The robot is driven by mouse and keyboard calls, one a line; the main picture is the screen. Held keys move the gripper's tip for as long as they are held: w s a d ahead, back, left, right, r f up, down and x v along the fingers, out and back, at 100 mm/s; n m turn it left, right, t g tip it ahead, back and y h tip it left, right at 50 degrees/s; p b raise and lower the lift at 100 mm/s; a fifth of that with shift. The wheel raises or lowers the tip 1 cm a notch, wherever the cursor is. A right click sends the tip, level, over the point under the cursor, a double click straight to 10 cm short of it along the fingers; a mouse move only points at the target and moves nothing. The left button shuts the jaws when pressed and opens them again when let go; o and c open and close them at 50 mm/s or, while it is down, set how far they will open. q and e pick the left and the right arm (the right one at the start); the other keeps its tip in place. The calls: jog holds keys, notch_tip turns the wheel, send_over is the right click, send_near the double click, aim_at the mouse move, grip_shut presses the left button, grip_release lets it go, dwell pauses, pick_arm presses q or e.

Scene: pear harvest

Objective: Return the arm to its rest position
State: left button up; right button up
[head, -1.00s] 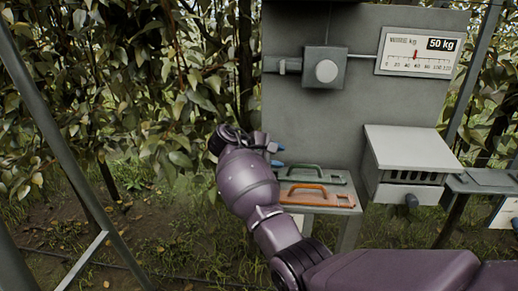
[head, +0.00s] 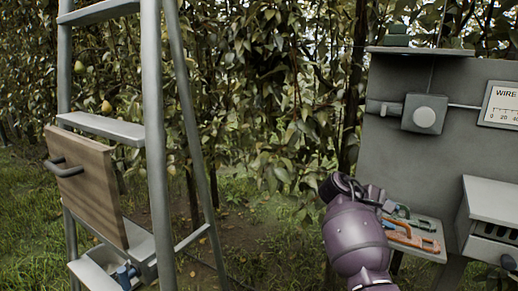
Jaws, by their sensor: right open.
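My right arm is purple and comes up from the bottom edge, right of the middle. Its gripper (head: 387,207) points away from me and to the right. It is open and I see nothing held in it. The wrist and forearm hide much of the gripper. The gripper shows in front of the left end of a small grey shelf (head: 432,252); whether it touches the shelf is not clear. My left gripper is not in view.
Green (head: 420,223) and orange (head: 412,237) handled tools lie on the shelf. A grey panel (head: 395,152) with a gauge (head: 503,105) stands behind. A grey ladder (head: 157,150) with a wooden board (head: 85,190) stands left. A yellowish pear (head: 106,107) hangs behind it. Grass lies between.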

jog(key=w+a+r+m+t+y, duration=0.2)
jog(key=w+a+r+t+y, duration=0.25)
jog(key=w+t, duration=0.55)
pick_arm(q)
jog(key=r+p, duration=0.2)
jog(key=p, duration=0.1)
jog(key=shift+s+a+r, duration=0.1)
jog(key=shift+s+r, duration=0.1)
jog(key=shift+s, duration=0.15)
pick_arm(e)
jog(key=s+f+m+y, duration=0.1)
jog(key=s+f+y, duration=0.1)
jog(key=s+f, duration=0.8)
jog(key=s+a+f+m+t+y, duration=0.1)
jog(key=s+f+y, duration=0.2)
jog(key=s+f, duration=0.7)
jog(key=s+f+m+y, duration=0.2)
jog(key=s+f, duration=0.8)
jog(key=s, duration=2.1)
jog(key=shift+a+f+t+y, duration=0.15)
jog(key=shift+a+t+y, duration=0.1)
jog(key=shift+t+y, duration=0.25)
